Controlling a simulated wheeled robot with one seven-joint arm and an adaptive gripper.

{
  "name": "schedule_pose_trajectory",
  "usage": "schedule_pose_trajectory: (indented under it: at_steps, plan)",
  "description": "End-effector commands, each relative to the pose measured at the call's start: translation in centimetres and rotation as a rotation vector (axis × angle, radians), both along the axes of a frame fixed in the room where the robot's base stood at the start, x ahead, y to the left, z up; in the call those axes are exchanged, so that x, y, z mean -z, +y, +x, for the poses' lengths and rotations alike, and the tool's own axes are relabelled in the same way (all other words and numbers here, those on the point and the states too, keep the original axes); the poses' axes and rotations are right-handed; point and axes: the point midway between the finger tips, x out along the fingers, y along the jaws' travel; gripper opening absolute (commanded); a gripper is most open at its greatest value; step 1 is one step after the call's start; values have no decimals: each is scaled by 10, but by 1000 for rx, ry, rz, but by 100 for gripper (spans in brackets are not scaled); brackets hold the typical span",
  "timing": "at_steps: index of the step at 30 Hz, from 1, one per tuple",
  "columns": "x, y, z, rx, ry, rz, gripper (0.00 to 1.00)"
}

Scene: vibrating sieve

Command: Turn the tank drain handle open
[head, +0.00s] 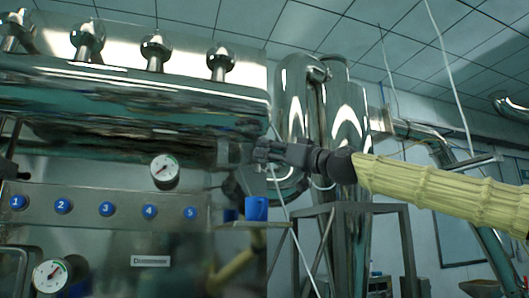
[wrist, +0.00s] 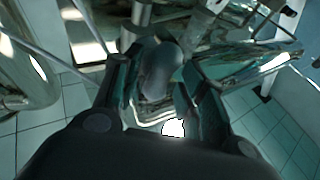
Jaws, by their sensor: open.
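My gripper (head: 262,153) is at the end of my arm, which reaches in from the right in the head view, in front of the steel machine. In the wrist view my gripper (wrist: 168,52) is open, its two dark fingers apart. A rounded grey metal part (wrist: 160,72) shows between the fingers; I cannot tell whether it touches them or whether it is the drain handle. No handle can be told apart for sure in either view.
A steel panel with several numbered blue buttons (head: 106,209) and a round gauge (head: 165,169) is at the left. Steel cylinders (head: 345,105) stand behind my gripper. A metal frame (head: 408,250) stands under my forearm. Tiled floor (wrist: 40,150) shows in the wrist view.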

Motion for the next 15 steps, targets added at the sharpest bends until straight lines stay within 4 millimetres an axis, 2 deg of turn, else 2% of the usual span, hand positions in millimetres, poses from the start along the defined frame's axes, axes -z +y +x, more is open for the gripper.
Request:
schedule_pose_trajectory:
  at_steps: [3,15]
  plan:
    - [7,-16,-11,1,0,0,42]
    - [27,-57,-44,0,1,-1,42]
